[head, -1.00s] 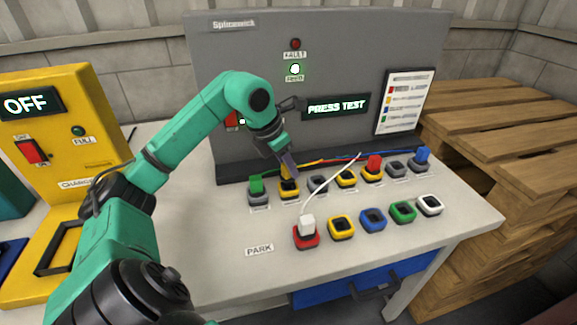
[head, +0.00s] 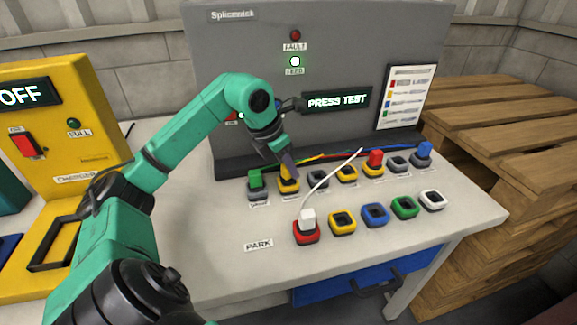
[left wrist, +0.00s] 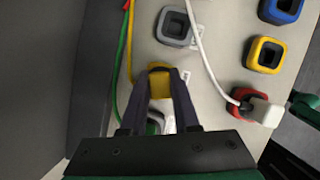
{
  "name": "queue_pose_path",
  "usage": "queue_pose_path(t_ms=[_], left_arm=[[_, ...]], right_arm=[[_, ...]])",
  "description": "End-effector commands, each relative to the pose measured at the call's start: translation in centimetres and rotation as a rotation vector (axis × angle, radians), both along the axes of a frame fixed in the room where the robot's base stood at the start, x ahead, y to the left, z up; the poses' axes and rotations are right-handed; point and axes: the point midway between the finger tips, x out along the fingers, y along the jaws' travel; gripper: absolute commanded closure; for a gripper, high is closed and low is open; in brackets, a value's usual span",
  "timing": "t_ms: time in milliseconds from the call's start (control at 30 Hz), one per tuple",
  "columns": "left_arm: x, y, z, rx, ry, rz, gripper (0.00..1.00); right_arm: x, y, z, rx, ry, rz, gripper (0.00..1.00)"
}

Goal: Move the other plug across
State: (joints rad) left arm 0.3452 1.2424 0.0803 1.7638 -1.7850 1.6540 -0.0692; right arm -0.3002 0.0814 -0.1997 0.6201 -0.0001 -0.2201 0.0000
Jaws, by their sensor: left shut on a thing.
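My left gripper (head: 287,160) is shut on a yellow plug (head: 287,173) at the second socket from the left in the back row. The yellow plug also shows between the fingers in the left wrist view (left wrist: 160,84). It looks down in or just at its socket; the fingers hide how deep. A green plug (head: 255,178), a red plug (head: 375,158) and a blue plug (head: 424,149) stand in other back-row sockets. A white plug (head: 308,217) with a white cable stands in the red front socket (head: 306,235). My right gripper is not in view.
Empty front sockets are yellow (head: 342,231), blue (head: 375,223), green (head: 404,214) and white (head: 432,207). The grey panel (head: 240,70) rises behind and shows "PRESS TEST" with a lit green lamp. A yellow charger (head: 75,110) stands left, pallets (head: 510,110) right.

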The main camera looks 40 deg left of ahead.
Motion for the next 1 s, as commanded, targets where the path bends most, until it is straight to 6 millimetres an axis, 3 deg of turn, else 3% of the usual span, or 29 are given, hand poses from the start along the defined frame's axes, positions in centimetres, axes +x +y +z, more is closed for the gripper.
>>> queue_pose_path(t_ms=[267,300,400,767,867,1000], left_arm=[[0.0,0.0,-0.8,0.0,0.0,0.0,1.0],[0.0,0.0,-0.8,0.0,0.0,0.0,0.67],[0.0,0.0,-0.7,0.0,0.0,0.0,0.36],[-0.2,0.1,-0.2,0.001,-0.001,0.0,0.36],[-0.7,0.3,1.4,0.002,-0.004,0.002,0.36],[-2.2,0.8,5.1,0.005,-0.005,0.004,0.36]], right_arm=[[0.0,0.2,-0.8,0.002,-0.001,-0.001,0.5],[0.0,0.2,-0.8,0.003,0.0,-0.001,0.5],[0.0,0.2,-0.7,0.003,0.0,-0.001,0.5],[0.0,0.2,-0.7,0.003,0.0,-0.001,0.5],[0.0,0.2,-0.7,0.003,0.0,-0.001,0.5],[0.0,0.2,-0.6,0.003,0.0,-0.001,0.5]])
